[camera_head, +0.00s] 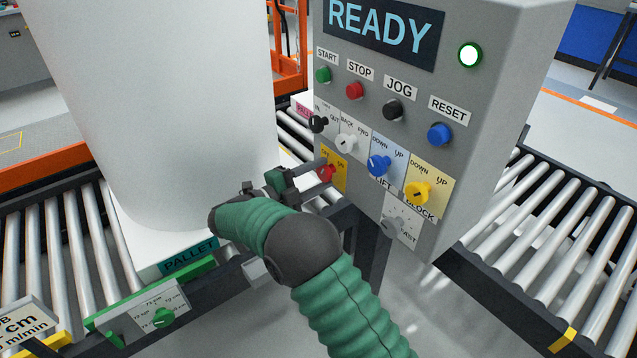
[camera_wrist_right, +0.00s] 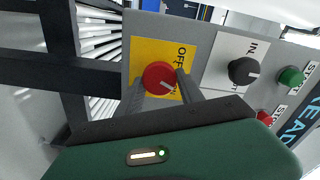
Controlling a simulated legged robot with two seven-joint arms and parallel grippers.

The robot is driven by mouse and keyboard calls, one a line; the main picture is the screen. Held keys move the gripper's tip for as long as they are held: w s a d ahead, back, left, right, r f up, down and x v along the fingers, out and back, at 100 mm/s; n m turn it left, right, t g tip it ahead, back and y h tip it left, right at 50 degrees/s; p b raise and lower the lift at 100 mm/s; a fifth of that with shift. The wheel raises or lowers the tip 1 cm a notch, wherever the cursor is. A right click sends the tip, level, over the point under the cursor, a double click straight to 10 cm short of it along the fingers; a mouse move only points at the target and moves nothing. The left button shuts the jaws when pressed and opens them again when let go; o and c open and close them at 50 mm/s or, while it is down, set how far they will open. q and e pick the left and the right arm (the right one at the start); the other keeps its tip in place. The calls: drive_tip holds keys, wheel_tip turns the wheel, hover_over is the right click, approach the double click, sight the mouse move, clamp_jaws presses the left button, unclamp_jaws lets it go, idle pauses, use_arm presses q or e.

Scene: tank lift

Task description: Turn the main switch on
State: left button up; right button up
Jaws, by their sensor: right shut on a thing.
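The main switch is a red rotary knob (camera_head: 326,173) on a yellow OFF/ON plate (camera_head: 341,178), low on the left of the grey control panel's face. My right gripper (camera_head: 303,178) reaches it from the left in the head view and is shut on it. In the right wrist view, the red knob (camera_wrist_right: 157,76) sits between the two fingers of the gripper (camera_wrist_right: 160,92). Its white mark seems to point to the lower right, away from the word OFF. The ON word is mostly hidden by a finger there. My left gripper is not in view.
Close to the switch are a black IN/OUT knob (camera_head: 318,124), a white knob (camera_head: 346,142) and a blue knob (camera_head: 378,165). The display (camera_head: 381,30) reads READY and the lamp (camera_head: 469,54) is bright. A white tank (camera_head: 160,100) stands left, over roller conveyors.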

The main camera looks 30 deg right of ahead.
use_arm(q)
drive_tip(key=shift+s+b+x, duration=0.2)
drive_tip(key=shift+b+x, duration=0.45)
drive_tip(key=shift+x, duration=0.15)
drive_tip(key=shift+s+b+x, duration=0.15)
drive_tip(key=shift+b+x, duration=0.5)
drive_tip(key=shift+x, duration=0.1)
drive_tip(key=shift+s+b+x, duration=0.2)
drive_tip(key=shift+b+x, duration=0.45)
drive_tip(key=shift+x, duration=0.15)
use_arm(e)
drive_tip(key=shift+f+m, duration=0.15)
drive_tip(key=shift+m, duration=0.9)
drive_tip(key=shift+f+m, duration=0.15)
drive_tip(key=shift+m, duration=0.9)
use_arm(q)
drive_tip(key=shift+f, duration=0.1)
use_arm(e)
drive_tip(key=o, duration=1.4)
drive_tip(key=shift+r, duration=0.1)
drive_tip(key=shift+a, duration=0.1)
